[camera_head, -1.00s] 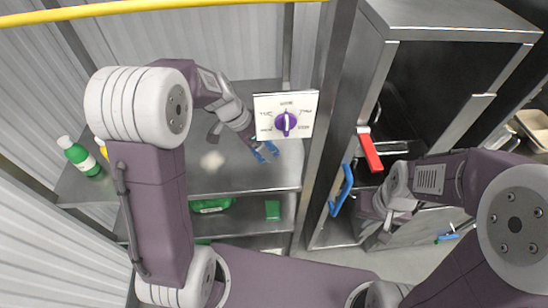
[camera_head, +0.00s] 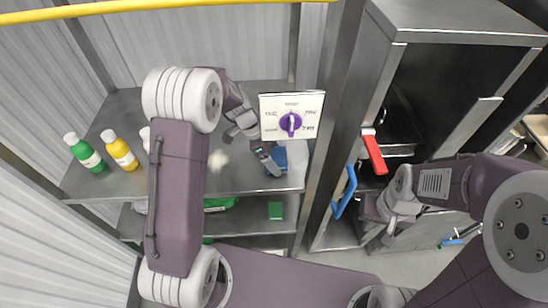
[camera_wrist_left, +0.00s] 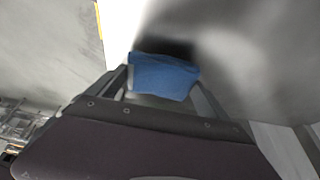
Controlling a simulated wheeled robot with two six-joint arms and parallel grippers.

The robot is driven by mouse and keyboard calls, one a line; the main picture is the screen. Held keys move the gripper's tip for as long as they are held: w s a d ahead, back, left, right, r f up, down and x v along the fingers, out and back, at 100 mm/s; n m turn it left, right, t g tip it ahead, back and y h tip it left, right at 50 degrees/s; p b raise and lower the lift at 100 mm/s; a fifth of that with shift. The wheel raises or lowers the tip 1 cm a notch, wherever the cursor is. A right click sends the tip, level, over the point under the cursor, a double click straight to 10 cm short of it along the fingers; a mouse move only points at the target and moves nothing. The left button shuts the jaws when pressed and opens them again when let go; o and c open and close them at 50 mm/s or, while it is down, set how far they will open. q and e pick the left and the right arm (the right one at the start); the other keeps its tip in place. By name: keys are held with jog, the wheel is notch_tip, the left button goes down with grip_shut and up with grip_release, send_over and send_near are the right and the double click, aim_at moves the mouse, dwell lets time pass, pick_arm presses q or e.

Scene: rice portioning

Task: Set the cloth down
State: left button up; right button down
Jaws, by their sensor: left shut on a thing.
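A blue cloth (camera_head: 281,160) is at the right end of the steel upper shelf (camera_head: 105,180). My left gripper (camera_head: 268,158) is shut on it. In the left wrist view the cloth (camera_wrist_left: 165,76) shows between the two fingers, close to a grey surface. I cannot tell whether the cloth touches the shelf. My right arm's wrist (camera_head: 388,208) is in front of the steel cabinet, and its fingers are not clear.
A green bottle (camera_head: 84,152) and a yellow bottle (camera_head: 119,150) stand on the shelf's left part. A white panel with a purple knob (camera_head: 290,122) is close above the cloth. A red handle (camera_head: 374,154) and a blue handle (camera_head: 345,192) are on the cabinet.

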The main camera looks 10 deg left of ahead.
pick_arm(q)
jog(key=shift+f, duration=0.6)
jog(key=shift+w+f, duration=0.1)
jog(key=shift+f, duration=0.2)
jog(key=o, duration=0.9)
jog(key=shift+r, duration=0.35)
jog(key=b+v, duration=0.1)
jog(key=v, duration=1.1)
jog(key=s+f+n+y, duration=0.1)
jog(key=s+f+n, duration=0.2)
jog(key=s+n, duration=0.2)
jog(key=s+a+f+n+y, duration=0.1)
jog(key=s+f+n, duration=0.2)
jog(key=s+n, duration=0.2)
jog(key=s+a+f+n+y, duration=0.1)
jog(key=s+f+n+y, duration=0.1)
jog(key=s+n, duration=0.3)
jog(key=shift+s+a+f, duration=0.15)
jog(key=shift+s+f, duration=0.45)
jog(key=shift+s, duration=0.35)
